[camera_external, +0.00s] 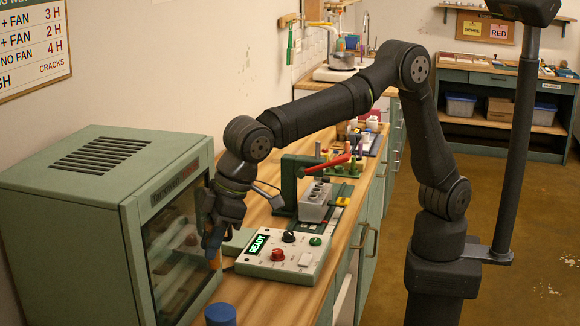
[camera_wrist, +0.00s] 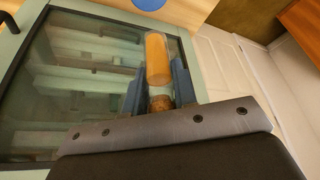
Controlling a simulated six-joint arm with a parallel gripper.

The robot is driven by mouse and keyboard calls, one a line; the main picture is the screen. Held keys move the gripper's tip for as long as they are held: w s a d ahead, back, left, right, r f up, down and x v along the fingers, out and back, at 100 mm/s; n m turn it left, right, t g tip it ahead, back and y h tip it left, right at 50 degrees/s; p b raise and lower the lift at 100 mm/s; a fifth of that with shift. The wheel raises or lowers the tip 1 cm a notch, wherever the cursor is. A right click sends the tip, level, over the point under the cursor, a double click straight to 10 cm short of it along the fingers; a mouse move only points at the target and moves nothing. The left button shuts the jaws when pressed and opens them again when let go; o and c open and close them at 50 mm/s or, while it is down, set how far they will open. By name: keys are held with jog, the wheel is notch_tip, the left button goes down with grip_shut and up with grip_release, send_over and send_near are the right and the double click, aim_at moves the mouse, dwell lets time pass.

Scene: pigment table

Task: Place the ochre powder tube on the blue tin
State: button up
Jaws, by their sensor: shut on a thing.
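My gripper (camera_wrist: 160,95) is shut on the ochre powder tube (camera_wrist: 156,60), a clear tube with orange-yellow powder and a brown stopper end between the fingers. In the external view my gripper (camera_external: 212,248) hangs close to the green cabinet's glass door, and a bit of the ochre tube (camera_external: 214,264) shows below the fingers. The blue tin (camera_external: 220,315) stands at the bottom edge of the external view, below and near the tube, partly cut off. In the wrist view a blue round shape at the top edge (camera_wrist: 150,3) looks like the tin, apart from the tube's far end.
The green drying cabinet (camera_external: 110,200) with a glass door stands directly left of my gripper. A control box (camera_external: 283,258) reading READY sits to the right. Bare wooden bench (camera_external: 262,297) lies between the tin and the box. A green press with a red handle (camera_external: 300,190) stands behind.

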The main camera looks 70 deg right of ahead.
notch_tip(320, 180, down, 10)
jog(key=shift+f, duration=0.25)
jog(key=shift+f, duration=0.1)
jog(key=o, duration=1)
jog(key=shift+s+r, duration=0.1)
jog(key=shift+r, duration=0.3)
jog(key=v, duration=1.1)
jog(key=shift+s+d+r, duration=0.1)
jog(key=shift+d+r, duration=0.05)
jog(key=shift+d, duration=0.05)
